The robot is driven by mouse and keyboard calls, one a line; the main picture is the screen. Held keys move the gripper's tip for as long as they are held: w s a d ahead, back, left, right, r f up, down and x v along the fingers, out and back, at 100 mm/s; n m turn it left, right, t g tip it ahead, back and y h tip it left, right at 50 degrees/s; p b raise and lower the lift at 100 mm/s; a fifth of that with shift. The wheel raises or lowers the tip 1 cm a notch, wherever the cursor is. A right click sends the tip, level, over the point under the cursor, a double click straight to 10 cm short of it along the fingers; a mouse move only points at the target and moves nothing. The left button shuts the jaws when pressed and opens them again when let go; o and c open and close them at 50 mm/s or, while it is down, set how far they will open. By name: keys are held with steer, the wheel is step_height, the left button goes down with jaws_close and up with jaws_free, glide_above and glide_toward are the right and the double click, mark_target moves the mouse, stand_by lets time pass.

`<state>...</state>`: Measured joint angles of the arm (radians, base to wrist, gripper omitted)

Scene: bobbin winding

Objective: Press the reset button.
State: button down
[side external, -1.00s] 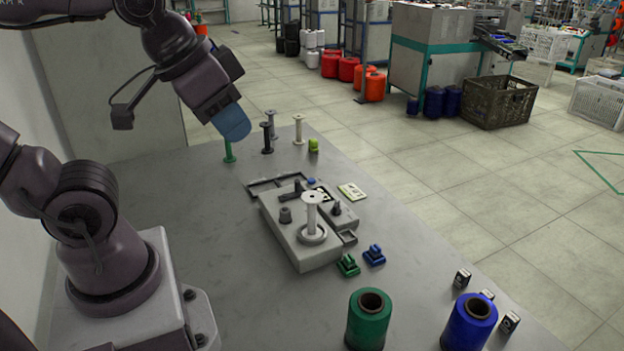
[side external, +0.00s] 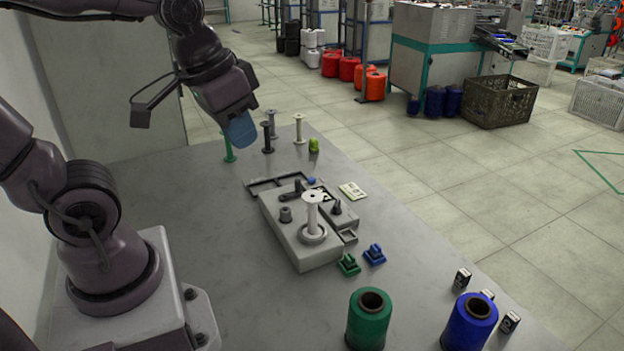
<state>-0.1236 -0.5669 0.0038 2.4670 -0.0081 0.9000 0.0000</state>
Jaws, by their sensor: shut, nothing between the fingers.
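The grey winding machine (side external: 287,238) sits in the middle of the table, with a white bobbin (side external: 312,210) upright on its spindle. Its top carries a dark round knob (side external: 285,214), a second dark post (side external: 336,208) and a dark lever (side external: 292,191). A small blue piece (side external: 311,181) shows at the machine's far end; I cannot tell whether it is the reset button. My gripper (side external: 243,135) has blue fingertips held together, with nothing visible between them. It hangs above the table's far left part, apart from the machine, and partly hides the bobbins behind it.
Green (side external: 229,150), black (side external: 267,140) and white (side external: 299,130) bobbins stand at the back, beside a yellow-green item (side external: 314,146). Green (side external: 348,265) and blue (side external: 375,255) clips lie right of the machine. Green (side external: 368,322) and blue (side external: 468,325) thread cones stand in front.

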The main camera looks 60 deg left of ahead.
steer(key=w+a+f+n+g+h, duration=0.2)
steer(key=w+a+f+n+h, duration=0.1)
steer(key=w+a+f+n, duration=0.65)
steer(key=n+t+h, duration=0.1)
steer(key=n+t, duration=0.5)
steer(key=n, duration=0.5)
glide_above(311, 180)
step_height(311, 180, down, 9)
steer(key=shift+a, duration=0.1)
steer(key=shift+f, duration=4.45)
steer(key=shift+f, duration=0.1)
steer(key=shift+f, duration=0.3)
